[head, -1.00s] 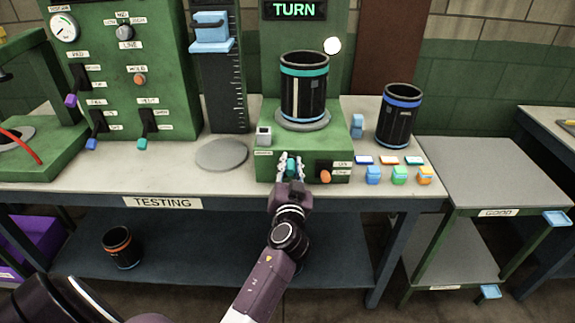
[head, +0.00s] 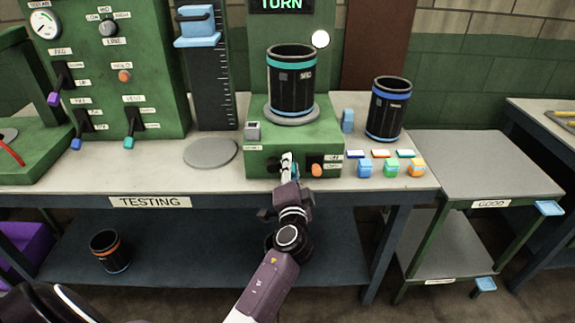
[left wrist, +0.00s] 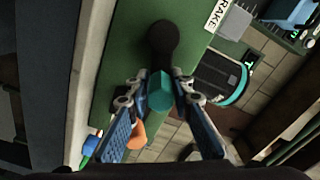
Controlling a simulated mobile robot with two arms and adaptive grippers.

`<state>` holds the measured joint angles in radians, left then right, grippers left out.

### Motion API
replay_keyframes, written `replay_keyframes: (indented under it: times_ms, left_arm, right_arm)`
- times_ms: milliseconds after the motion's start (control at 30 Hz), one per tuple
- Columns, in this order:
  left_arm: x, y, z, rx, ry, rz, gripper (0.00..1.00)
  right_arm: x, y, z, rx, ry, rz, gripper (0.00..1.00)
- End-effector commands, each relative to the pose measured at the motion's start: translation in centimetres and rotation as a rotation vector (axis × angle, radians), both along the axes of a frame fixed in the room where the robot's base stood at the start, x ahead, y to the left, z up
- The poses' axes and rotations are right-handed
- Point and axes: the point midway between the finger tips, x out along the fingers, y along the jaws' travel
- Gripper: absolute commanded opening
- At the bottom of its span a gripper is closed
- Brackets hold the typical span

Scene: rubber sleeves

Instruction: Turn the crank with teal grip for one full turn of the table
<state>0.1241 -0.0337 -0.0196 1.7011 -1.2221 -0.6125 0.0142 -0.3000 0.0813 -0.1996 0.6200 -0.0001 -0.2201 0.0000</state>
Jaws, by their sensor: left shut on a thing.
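The crank's teal grip (left wrist: 160,92) is between the fingers of my left gripper (left wrist: 156,90) in the left wrist view, and the gripper is shut on it. The dark crank arm (left wrist: 163,45) runs from it across the green housing. In the head view my left gripper (head: 287,166) is at the front of the green turning station (head: 260,160) and mostly hides the grip. Above, the grey round table (head: 292,116) carries an upright black sleeve with a teal band (head: 291,63). A pale label and a white marking show on the sleeve's front. My right gripper is not in view.
An orange knob (head: 317,170) sits close right of my left gripper. A blue-banded sleeve (head: 388,110) and several small coloured blocks (head: 391,169) stand to the right. A grey disc (head: 210,152) lies to the left. An orange-banded sleeve (head: 110,252) is on the lower shelf.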

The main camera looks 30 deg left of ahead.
Motion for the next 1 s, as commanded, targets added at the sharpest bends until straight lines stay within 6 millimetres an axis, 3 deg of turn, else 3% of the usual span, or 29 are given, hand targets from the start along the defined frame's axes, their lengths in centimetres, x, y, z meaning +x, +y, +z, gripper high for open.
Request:
replay_keyframes:
  times_ms: [33, 700, 1000]
  left_arm:
    - [0.0, -0.5, -1.1, 0.028, 0.034, -0.007, 0.00]
    - [-0.2, -0.1, -4.2, 0.557, 0.357, -0.004, 0.00]
    - [-0.4, 0.2, -5.0, 0.714, 0.451, -0.005, 0.00]
  right_arm:
    - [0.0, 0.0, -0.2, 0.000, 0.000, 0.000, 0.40]
    - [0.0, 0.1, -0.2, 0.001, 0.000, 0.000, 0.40]
    - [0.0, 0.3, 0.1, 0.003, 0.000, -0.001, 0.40]
